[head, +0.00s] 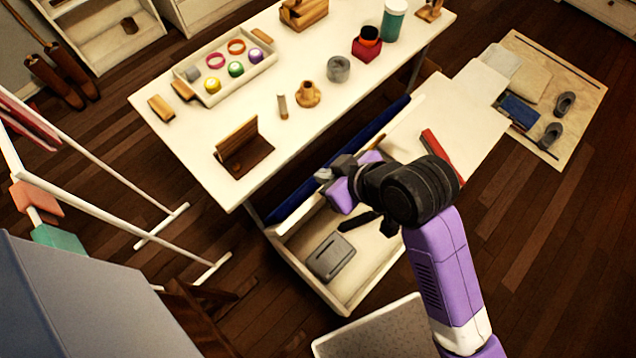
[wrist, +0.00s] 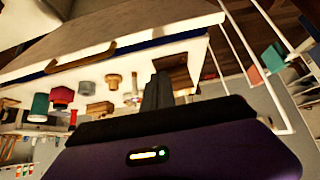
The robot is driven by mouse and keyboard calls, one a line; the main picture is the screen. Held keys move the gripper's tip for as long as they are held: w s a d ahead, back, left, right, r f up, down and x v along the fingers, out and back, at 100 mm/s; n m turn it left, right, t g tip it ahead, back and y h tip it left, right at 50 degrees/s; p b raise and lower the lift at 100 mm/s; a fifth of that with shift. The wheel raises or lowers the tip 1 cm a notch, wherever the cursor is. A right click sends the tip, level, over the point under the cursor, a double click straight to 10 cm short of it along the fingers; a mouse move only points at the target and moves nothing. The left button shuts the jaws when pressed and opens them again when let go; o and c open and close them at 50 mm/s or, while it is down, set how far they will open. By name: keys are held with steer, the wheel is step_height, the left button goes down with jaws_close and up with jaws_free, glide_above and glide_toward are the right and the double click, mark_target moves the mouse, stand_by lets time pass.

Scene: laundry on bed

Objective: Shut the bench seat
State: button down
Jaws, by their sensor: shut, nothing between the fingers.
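The bench (head: 352,299) stands beside the long white table, its white storage box open in front. Its seat, with a dark blue cushion (head: 309,193) and a pale board edge (head: 297,212), is raised and leans toward the table. The blue cushion edge also shows in the wrist view (wrist: 160,41). My gripper (head: 324,175) is shut and empty, close to the raised seat's upper edge; I cannot tell whether it touches. In the wrist view the closed black fingers (wrist: 158,90) point toward the seat and table. My arm hides part of the box.
A grey box-like item (head: 331,256) lies inside the bench. The white table (head: 205,150) holds a tray (head: 228,88), a wooden stand (head: 243,150) and several containers. A drying rack (head: 100,195) stands left. A mat (head: 575,95) with shoes lies at far right.

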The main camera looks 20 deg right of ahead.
steer(key=p, duration=0.1)
glide_above(310, 186)
steer(key=w, duration=0.1)
step_height(310, 186, down, 7)
steer(key=shift+a, duration=0.15)
steer(key=s, duration=0.1)
steer(key=s+d+f+p, duration=0.1)
steer(key=shift+s, duration=0.35)
steer(key=shift+s+d+f, duration=0.2)
steer(key=shift+s+f, duration=0.1)
steer(key=shift+s, duration=0.05)
steer(key=shift+s+f, duration=0.1)
steer(key=shift+f, duration=0.05)
